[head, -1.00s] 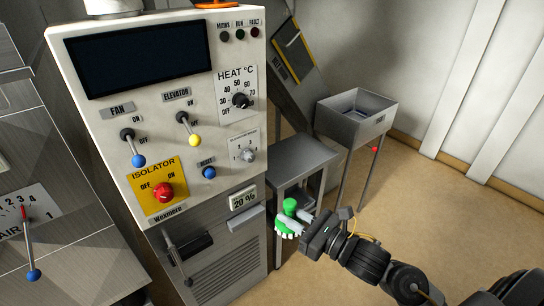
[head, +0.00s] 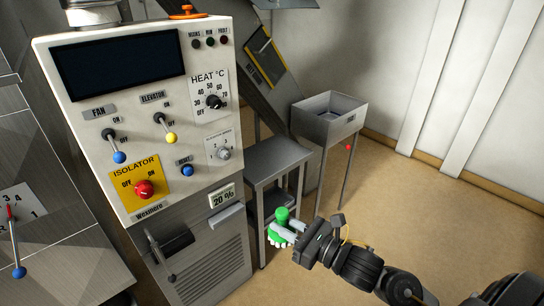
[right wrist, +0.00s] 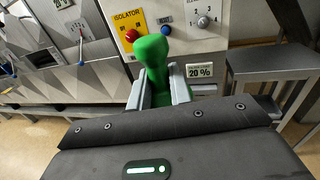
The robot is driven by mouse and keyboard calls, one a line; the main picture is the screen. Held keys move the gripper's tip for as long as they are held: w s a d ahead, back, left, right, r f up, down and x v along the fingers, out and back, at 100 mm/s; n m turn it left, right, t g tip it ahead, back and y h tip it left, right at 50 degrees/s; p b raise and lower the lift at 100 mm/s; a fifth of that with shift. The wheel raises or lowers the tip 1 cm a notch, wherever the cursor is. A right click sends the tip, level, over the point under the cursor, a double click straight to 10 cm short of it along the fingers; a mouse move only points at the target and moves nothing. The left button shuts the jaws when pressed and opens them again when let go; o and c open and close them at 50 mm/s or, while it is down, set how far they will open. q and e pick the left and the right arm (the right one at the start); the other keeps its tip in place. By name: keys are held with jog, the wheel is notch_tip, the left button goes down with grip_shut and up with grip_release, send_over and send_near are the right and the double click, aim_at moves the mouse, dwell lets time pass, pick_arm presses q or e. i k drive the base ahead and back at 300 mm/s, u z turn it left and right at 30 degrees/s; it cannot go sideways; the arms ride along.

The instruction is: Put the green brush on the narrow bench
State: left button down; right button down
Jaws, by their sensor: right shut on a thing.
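The green brush (head: 282,216) has a green handle and pale bristles at its lower end. My right gripper (head: 286,230) is shut on it, and the bristles show below the fingers. In the right wrist view the brush (right wrist: 152,60) stands up between the two grey fingers (right wrist: 160,88). The narrow bench (head: 270,160) is a grey metal stand with a flat, bare top, beside the control cabinet. It also shows at the right of the right wrist view (right wrist: 270,62). The brush is in front of the bench in the head view, apart from its top. My left gripper is out of view.
The control cabinet (head: 150,110) with switches and knobs stands left of the bench. A metal sink-like bin (head: 330,118) on legs stands behind it to the right. A sloped chute (head: 268,60) rises behind. The floor (head: 420,210) at right is clear.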

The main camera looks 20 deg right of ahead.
aim_at(271, 156)
jog(key=i, duration=0.95)
